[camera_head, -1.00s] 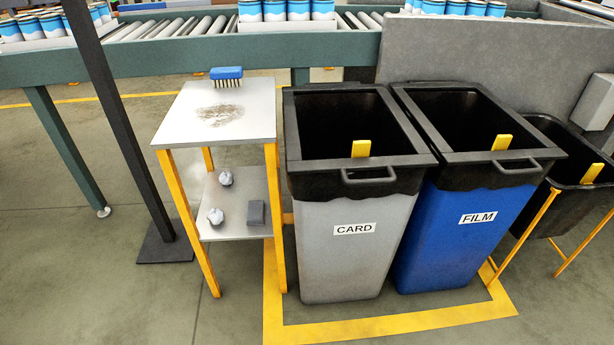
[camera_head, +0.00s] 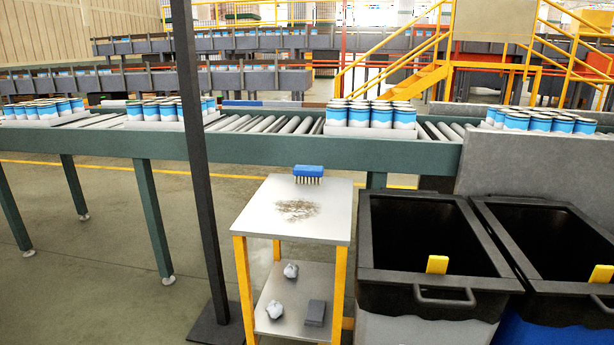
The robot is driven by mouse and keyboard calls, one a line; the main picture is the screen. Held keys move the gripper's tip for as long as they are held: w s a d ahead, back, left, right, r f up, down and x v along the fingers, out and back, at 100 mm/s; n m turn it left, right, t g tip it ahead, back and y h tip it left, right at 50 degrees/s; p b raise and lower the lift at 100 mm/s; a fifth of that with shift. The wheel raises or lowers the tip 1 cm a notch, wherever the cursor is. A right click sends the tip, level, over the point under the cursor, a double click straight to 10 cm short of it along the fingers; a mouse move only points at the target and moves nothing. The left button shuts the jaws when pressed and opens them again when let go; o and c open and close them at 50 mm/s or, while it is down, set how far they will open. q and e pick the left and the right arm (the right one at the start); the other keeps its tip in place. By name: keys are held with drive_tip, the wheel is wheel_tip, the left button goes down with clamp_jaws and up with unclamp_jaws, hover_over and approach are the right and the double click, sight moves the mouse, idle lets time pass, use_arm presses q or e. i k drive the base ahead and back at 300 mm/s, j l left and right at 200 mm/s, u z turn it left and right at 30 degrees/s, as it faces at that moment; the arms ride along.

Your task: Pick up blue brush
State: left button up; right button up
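The blue brush (camera_head: 309,171) sits at the far edge of the top of a small table (camera_head: 268,224), with its bristles facing down. A dark dirty patch (camera_head: 298,209) lies on the tabletop in front of it. The brush is apart from any gripper that I can see. Neither of my grippers shows in the head view.
A roller conveyor (camera_head: 260,147) with trays of blue-and-white cans (camera_head: 372,117) runs behind the table. A dark post (camera_head: 197,160) stands left of the table, and black-topped bins (camera_head: 430,240) stand close on its right. Crumpled balls (camera_head: 291,271) and a grey block (camera_head: 315,312) lie on the lower shelf.

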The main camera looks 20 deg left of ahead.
sight(313, 174)
drive_tip(key=i+j+z, duration=0.25)
drive_tip(key=i+j, duration=0.15)
drive_tip(key=i+j+z, duration=0.25)
drive_tip(key=j, duration=0.35)
drive_tip(key=i, duration=0.1)
